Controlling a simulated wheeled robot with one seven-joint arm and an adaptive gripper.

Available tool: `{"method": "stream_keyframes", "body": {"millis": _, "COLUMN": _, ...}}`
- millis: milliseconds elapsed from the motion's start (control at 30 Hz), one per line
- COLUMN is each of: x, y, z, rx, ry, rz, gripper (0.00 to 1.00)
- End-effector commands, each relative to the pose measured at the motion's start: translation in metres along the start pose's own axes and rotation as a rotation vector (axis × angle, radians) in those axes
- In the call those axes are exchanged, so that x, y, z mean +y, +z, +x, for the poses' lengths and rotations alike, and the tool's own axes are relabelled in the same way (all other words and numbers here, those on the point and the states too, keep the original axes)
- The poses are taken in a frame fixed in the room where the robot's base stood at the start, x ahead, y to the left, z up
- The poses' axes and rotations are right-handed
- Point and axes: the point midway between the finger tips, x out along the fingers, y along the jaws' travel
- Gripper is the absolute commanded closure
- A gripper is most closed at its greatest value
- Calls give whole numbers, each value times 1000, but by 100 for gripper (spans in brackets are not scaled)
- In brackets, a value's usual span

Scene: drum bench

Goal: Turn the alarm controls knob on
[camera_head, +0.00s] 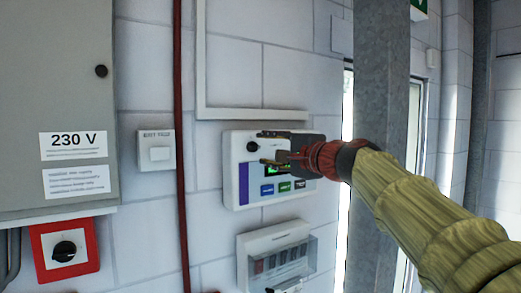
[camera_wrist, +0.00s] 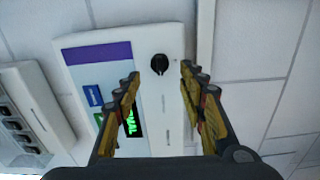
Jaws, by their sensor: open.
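The alarm controls panel (camera_head: 232,184) is a white wall box with a purple stripe, a lit green display and several small buttons. Its round black knob (camera_head: 252,146) is at the upper left of the panel. In the wrist view the knob (camera_wrist: 159,64) shows ahead of the gap between my fingertips. My gripper (camera_head: 262,148) is open in front of the panel, its fingers pointing toward the knob. In the wrist view my gripper (camera_wrist: 160,73) has one finger to each side of the knob's line. Contact with the knob cannot be told.
A grey 230 V cabinet (camera_head: 55,100) and a red-framed switch (camera_head: 65,250) are at the left. A small white wall switch (camera_head: 156,151) and a dark red pipe (camera_head: 179,120) are left of the panel. A clear-covered breaker box (camera_head: 275,258) is below. A grey column (camera_head: 381,60) stands right.

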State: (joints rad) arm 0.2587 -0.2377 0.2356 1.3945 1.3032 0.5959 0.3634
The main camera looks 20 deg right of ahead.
Motion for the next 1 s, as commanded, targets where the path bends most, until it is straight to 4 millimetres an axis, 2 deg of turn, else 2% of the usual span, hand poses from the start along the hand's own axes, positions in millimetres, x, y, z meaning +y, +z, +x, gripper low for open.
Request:
{"method": "stream_keyframes", "body": {"millis": 33, "x": 0, "y": 0, "z": -12, "rx": 2, "ry": 0, "rz": 0, "gripper": 59}}
{"method": "stream_keyframes", "body": {"millis": 200, "x": 0, "y": -1, "z": -44, "rx": 3, "ry": 0, "rz": 0, "gripper": 59}}
{"method": "stream_keyframes", "body": {"millis": 400, "x": 1, "y": 0, "z": -66, "rx": 0, "ry": 1, "rz": 0, "gripper": 59}}
{"method": "stream_keyframes", "body": {"millis": 1000, "x": 1, "y": 0, "z": -71, "rx": -1, "ry": 2, "rz": -9, "gripper": 59}}
